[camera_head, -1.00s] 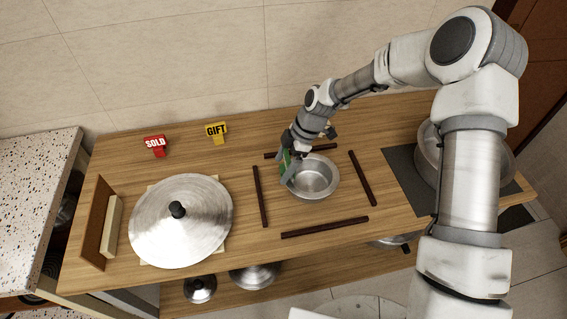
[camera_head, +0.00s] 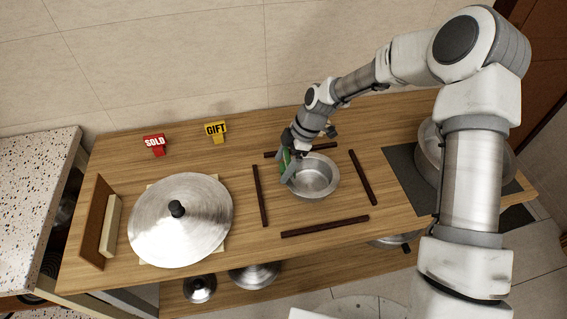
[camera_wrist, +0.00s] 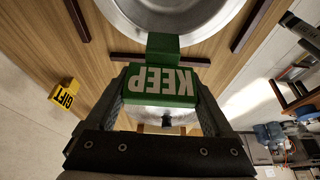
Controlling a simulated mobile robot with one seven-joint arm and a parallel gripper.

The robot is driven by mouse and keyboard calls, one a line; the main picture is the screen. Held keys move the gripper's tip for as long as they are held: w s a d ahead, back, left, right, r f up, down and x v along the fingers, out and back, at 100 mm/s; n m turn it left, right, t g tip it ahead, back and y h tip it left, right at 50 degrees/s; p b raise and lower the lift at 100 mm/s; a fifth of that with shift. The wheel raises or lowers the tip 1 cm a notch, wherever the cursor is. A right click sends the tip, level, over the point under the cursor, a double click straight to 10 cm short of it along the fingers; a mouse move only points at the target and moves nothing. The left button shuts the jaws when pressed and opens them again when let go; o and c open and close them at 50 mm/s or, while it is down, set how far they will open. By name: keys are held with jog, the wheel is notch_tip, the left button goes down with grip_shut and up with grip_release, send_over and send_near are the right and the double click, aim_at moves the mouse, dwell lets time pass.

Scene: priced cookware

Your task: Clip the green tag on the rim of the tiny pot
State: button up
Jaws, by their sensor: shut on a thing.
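The tiny pot (camera_head: 318,178) is a small open steel pot on the wooden counter, framed by dark strips. My gripper (camera_head: 289,170) is at the pot's left rim in the head view. It is shut on the green tag (camera_wrist: 160,82), which reads KEEP and appears upside down in the wrist view. The tag's narrow end (camera_wrist: 163,42) overlaps the near edge of the pot (camera_wrist: 185,22) in the wrist view. In the head view the green tag (camera_head: 284,160) is partly hidden by my gripper. I cannot tell whether the tag grips the rim or only lies over it.
A red SOLD tag (camera_head: 155,145) and a yellow GIFT tag (camera_head: 216,131) stand at the back left. A large lid (camera_head: 185,225) lies at the left. Dark strips (camera_head: 325,227) surround the pot. A bigger pot (camera_head: 428,150) stands at the right, partly behind my arm.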

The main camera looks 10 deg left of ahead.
jog(key=shift+f+b, duration=1.15)
jog(key=shift+f, duration=0.25)
jog(key=shift+f+b, duration=0.1)
jog(key=shift+b, duration=0.2)
dwell(0.7)
jog(key=shift+f+b, duration=0.65)
jog(key=shift+f, duration=0.1)
jog(key=o, duration=1.1)
jog(key=shift+r, duration=0.15)
jog(key=v, duration=1.7)
jog(key=shift+w+r+p, duration=0.1)
jog(key=shift+p, duration=0.2)
